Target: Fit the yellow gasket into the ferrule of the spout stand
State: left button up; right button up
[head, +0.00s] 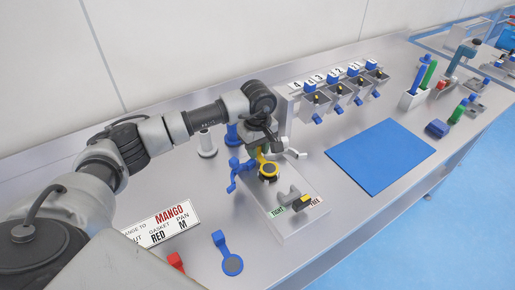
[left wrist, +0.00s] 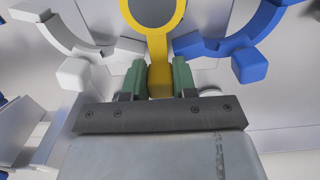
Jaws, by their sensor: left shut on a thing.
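My left gripper (head: 264,148) is shut on the tab of the yellow gasket (head: 262,158). In the left wrist view the green fingertips (left wrist: 160,80) pinch the yellow tab (left wrist: 160,50), and the ring lies beyond at the top edge. The ring is over the spout stand (head: 290,229), between a blue clamp arm (head: 238,174) and a white clamp arm (head: 293,154). The ferrule is hidden or cannot be told apart under the ring, so I cannot tell whether the gasket touches it. My right gripper is not in view.
A blue gasket (head: 232,265) and a red piece (head: 176,261) lie at the front. A MANGO sign (head: 160,223) stands left of them. A blue mat (head: 380,155) lies to the right, before a row of numbered dispensers (head: 338,92). White and blue spools stand behind the gripper.

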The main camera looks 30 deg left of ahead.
pick_arm(q)
jog(key=shift+f+b, duration=0.95)
jog(key=o, duration=1)
notch_tip(320, 180, up, 9)
jog(key=shift+w+r+b, duration=0.1)
jog(key=shift+r+b, duration=0.1)
jog(key=shift+b, duration=0.7)
jog(key=shift+r, duration=0.8)
jog(key=shift+f, duration=0.15)
